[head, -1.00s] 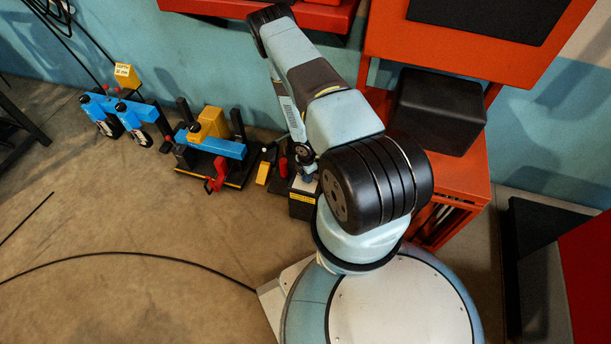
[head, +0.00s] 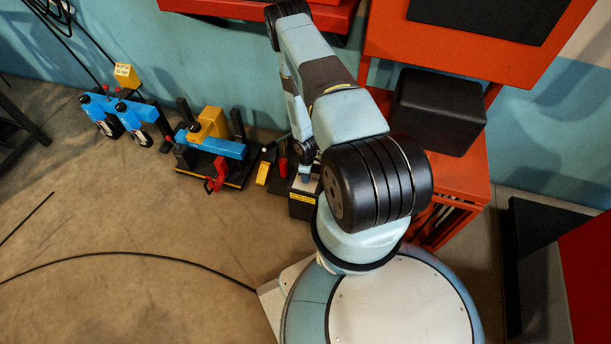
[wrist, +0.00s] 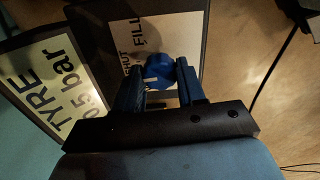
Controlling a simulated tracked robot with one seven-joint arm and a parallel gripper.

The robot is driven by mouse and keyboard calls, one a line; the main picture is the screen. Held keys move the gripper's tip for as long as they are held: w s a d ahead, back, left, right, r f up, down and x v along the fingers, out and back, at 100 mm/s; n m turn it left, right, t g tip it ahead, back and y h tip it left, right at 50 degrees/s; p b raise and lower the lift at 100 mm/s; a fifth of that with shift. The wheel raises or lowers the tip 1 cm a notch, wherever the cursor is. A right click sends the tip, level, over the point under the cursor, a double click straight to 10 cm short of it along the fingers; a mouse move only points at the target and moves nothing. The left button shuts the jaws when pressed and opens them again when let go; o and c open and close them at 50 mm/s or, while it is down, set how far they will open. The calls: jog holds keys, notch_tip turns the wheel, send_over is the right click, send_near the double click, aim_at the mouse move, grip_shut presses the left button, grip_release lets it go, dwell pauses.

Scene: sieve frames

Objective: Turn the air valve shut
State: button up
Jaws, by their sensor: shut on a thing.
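The air valve's blue knob (wrist: 160,70) shows in the wrist view, in front of a pale plate (wrist: 185,30) lettered "SHUT" and "FILL". My gripper (wrist: 163,80) is shut on the blue knob, with one dark finger on each side of it. Part of the knob is hidden by the fingers.
A sign reading "TYRE" and "0.5 bar" (wrist: 45,80) stands left of the valve plate. Blue and yellow fixtures (head: 212,145) stand left of my arm. A black box (head: 437,110) sits on an orange stand to the right. Open floor lies at the lower left.

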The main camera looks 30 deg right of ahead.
jog(key=shift+d+m, duration=0.1)
jog(key=shift+m, duration=0.3)
jog(key=o, duration=1.1)
jog(key=shift+c, duration=0.2)
notch_tip(320, 180, up, 14)
jog(key=shift+f, duration=0.2)
dwell(0.4)
